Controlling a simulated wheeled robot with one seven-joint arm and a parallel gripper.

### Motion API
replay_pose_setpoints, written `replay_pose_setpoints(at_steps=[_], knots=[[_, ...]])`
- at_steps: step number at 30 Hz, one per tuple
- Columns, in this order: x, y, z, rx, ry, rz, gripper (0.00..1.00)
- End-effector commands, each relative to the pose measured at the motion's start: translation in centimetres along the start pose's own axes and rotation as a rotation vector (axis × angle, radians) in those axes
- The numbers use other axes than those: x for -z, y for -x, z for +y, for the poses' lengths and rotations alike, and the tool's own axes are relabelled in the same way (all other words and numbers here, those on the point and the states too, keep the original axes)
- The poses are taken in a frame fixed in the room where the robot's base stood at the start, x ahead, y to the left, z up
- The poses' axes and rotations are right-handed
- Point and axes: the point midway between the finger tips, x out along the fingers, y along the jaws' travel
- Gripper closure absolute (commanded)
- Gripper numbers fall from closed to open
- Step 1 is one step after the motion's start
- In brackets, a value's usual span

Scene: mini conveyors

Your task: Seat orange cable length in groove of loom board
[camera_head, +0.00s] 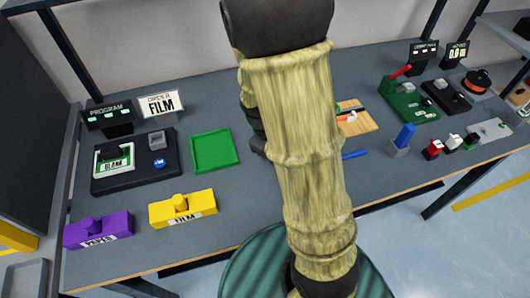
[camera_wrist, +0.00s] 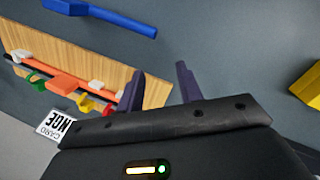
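The wooden loom board (camera_wrist: 150,92) lies at left in the wrist view; in the head view its visible part (camera_head: 362,124) shows right of my arm. An orange strip that looks like the cable length (camera_wrist: 45,57) runs along the board between white clips, with an orange block (camera_wrist: 66,86) beside it. A dark line runs alongside; I cannot tell whether the strip sits in a groove. My gripper (camera_wrist: 160,68) is open, with its two dark purple fingers apart and nothing visible between them. Its left finger overlaps the board's end in the picture. My arm hides the gripper in the head view.
A blue tool (camera_wrist: 115,17) lies beside the board. Yellow, red and green pieces and a card (camera_wrist: 57,126) sit at the board's edge. A yellow block (camera_wrist: 308,86) is at right. A green tray (camera_head: 214,150) lies left of my arm in the head view.

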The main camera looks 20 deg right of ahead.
Motion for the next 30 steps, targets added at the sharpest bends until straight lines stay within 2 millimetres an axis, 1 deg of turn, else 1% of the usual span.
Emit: replay_pose_setpoints(at_steps=[1, 6, 9, 11, 14, 23, 26, 29, 30], knots=[[-0.3, 1.2, -0.8, 0.03, -0.08, 0.059, 0.64], [-1.2, 4.8, -3.3, 0.113, -0.332, 0.218, 0.64], [-1.7, 6.2, -4.3, 0.142, -0.441, 0.281, 0.64], [-1.9, 6.7, -4.7, 0.153, -0.482, 0.303, 0.64], [-2.0, 7.1, -4.9, 0.16, -0.511, 0.318, 0.64], [-2.0, 7.2, -4.9, 0.16, -0.509, 0.317, 0.64], [-2.2, 8.2, -4.7, 0.16, -0.508, 0.317, 0.64], [-2.4, 10.1, -4.4, 0.16, -0.508, 0.317, 0.64], [-2.5, 11.0, -4.2, 0.159, -0.508, 0.317, 0.64]])
